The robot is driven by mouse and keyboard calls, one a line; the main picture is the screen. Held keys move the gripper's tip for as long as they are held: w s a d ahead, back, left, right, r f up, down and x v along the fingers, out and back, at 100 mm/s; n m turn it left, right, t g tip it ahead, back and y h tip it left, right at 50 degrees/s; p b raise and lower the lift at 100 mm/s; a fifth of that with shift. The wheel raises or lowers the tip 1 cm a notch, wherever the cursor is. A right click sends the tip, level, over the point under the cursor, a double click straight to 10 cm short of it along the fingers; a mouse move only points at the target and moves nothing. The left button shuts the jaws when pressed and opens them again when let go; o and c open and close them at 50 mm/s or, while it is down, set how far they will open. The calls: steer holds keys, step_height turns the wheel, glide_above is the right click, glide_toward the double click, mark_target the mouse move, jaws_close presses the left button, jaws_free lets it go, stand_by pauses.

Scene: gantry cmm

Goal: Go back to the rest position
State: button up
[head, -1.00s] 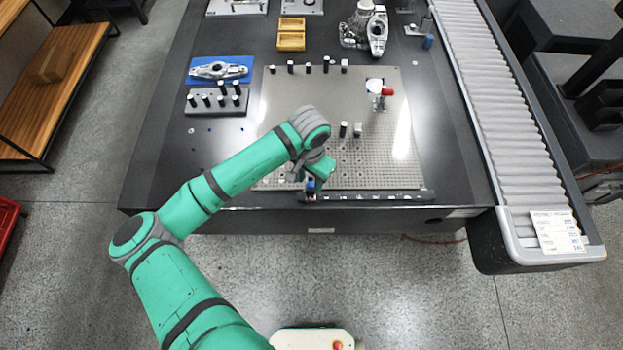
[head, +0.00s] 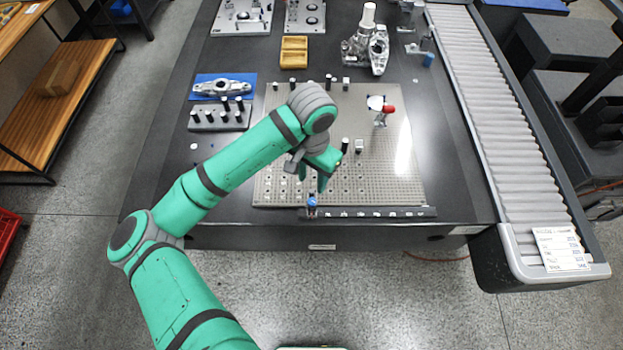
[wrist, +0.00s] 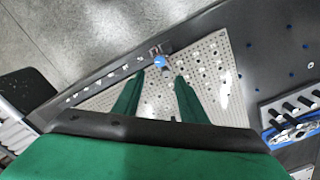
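My gripper (head: 322,182) is above the near part of the perforated grey plate (head: 400,185) in the head view. In the wrist view my gripper (wrist: 160,78) shows two green fingers spread apart, with nothing between their tips. A blue-topped piece (head: 312,203) stands at the left end of the dark labelled strip (head: 370,212), just beyond and below the fingertips, apart from them. It also shows in the wrist view (wrist: 159,61). My arm is bent over the left side of the plate and hides part of it.
Black pins (head: 345,145) and a red-tipped clamp (head: 388,112) stand on the plate. A grey pin block (head: 220,119) and a metal part on a blue mat (head: 222,88) lie to the left. A yellow tray (head: 293,52) is at the back. A roller conveyor (head: 510,140) runs along the right.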

stand_by(0.3)
steer(key=w+d+r+n+t+h, duration=0.1)
steer(key=d+r+t+h, duration=0.25)
steer(key=d, duration=0.55)
steer(key=w+d+r+n+t+h, duration=0.25)
steer(key=d+h, duration=0.25)
steer(key=d, duration=0.5)
steer(key=w+d+r+n+t+h, duration=0.1)
steer(key=d+r+t+h, duration=0.25)
steer(key=d, duration=0.55)
steer(key=s+a+f+n+t+y, duration=0.6)
steer(key=s+a+f+n+y, duration=0.25)
steer(key=s+a+f, duration=0.65)
steer(key=s+a+m+y, duration=0.1)
steer(key=s+a+m, duration=0.2)
steer(key=s+a, duration=0.3)
steer(key=s+a+r+m+y, duration=0.1)
steer(key=s+a, duration=0.5)
steer(key=s, duration=0.7)
steer(key=shift+a+m+y, duration=0.4)
steer(key=shift+m+y, duration=0.35)
steer(key=shift+m, duration=0.15)
steer(key=shift+s+r, duration=0.1)
